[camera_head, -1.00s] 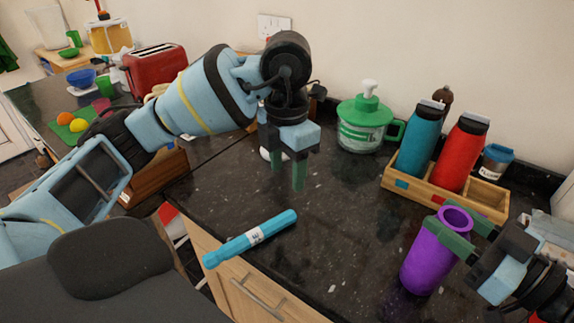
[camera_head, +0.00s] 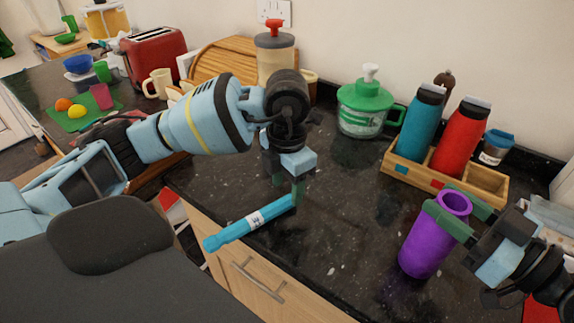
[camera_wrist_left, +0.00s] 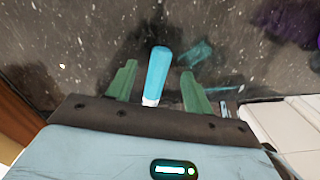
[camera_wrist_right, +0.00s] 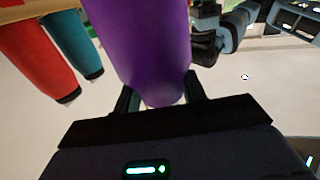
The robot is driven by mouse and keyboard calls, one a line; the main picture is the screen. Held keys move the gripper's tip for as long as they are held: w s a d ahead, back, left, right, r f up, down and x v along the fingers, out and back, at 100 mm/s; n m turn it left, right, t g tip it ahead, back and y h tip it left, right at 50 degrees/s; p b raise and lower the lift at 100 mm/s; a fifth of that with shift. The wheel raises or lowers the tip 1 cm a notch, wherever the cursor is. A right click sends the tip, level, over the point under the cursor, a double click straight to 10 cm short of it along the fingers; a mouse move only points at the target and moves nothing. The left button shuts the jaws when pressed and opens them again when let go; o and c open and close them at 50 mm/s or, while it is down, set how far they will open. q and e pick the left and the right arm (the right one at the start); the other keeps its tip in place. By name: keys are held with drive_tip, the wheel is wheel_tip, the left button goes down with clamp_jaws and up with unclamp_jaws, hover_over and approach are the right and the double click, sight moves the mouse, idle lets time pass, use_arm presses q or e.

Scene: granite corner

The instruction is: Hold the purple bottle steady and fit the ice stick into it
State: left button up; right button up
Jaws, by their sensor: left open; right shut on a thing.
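The ice stick (camera_head: 246,225) is a bright blue rod with a white label, lying on the dark counter near its front edge. My left gripper (camera_head: 286,196) is open over its far end. In the left wrist view the stick (camera_wrist_left: 157,72) lies between the two green fingers (camera_wrist_left: 155,88), with a gap on each side. The purple bottle (camera_head: 428,245) stands on the counter at the right with its open mouth up. My right gripper (camera_head: 452,213) is shut around its upper part. In the right wrist view the bottle (camera_wrist_right: 150,50) fills the space between the fingers.
A green-lidded jar (camera_head: 369,110) stands at the back. The counter between stick and purple bottle is clear.

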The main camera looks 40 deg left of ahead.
sight(287, 198)
use_arm(q)
drive_tip(key=shift+f, duration=1.85)
drive_tip(key=c, duration=0.9)
drive_tip(key=o, duration=0.9)
drive_tip(key=shift+r, duration=0.15)
wheel_tip(287, 198, up, 12)
drive_tip(key=shift+c, duration=1.1)
